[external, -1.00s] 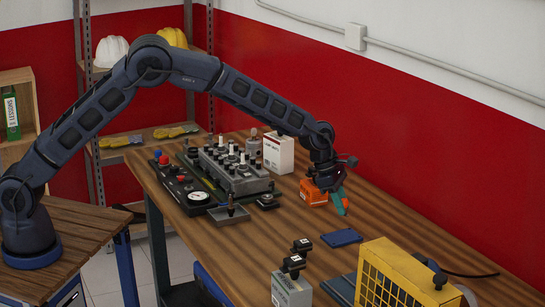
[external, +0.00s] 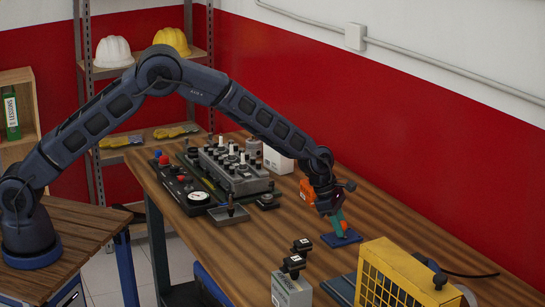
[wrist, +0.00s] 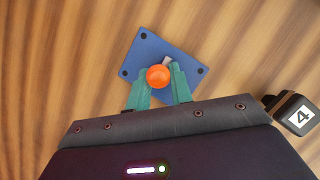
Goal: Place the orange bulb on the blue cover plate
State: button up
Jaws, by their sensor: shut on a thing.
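The orange bulb (wrist: 158,76) is between the green fingers of my gripper (wrist: 160,84) in the wrist view, with a small grey end showing beside it. The bulb also shows at the fingertips in the external view (external: 344,226). My gripper (external: 341,226) is shut on the bulb and points down over the blue cover plate (external: 330,240). The plate lies flat on the wooden table, and in the wrist view (wrist: 143,50) it sits beneath the bulb and fingers. I cannot tell whether the bulb touches the plate.
A grey box with black numbered connectors (external: 291,288) stands in front of the plate. A yellow caged unit (external: 395,275) is to the right. An orange box (external: 307,190) and a white box (external: 277,160) stand behind. The engine trainer (external: 235,168) is to the left.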

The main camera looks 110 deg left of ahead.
jog(key=o, duration=0.9)
jog(key=shift+f, duration=0.1)
jog(key=shift+o, duration=0.2)
jog(key=v, duration=1.2)
jog(key=s+d+r+m, duration=0.6)
jog(key=s+d+r, duration=0.1)
jog(key=d+r, duration=0.3)
jog(key=s+d+r+m, duration=0.6)
jog(key=s+d+r, duration=0.1)
jog(key=d+r, duration=0.25)
jog(key=s+d+r+m+h, duration=0.1)
jog(key=s+d+r+m, duration=0.2)
jog(key=s+d+m, duration=0.35)
jog(key=s+d+r+m, duration=0.3)
jog(key=s+d, duration=0.1)
jog(key=s, duration=0.5)
jog(key=s+d+f+m, duration=0.1)
jog(key=s+d+m, duration=0.2)
jog(key=s, duration=0.5)
jog(key=s+d+f+m, duration=0.1)
jog(key=s+d+m, duration=0.1)
jog(key=s+m, duration=0.4)
jog(key=s+d+f+m+y, duration=0.1)
jog(key=s+d+m, duration=0.2)
jog(key=s, duration=0.8)
jog(key=shift+s+d+f+m, duration=0.25)
jog(key=shift+d+m, duration=0.1)
jog(key=shift+m, duration=0.5)
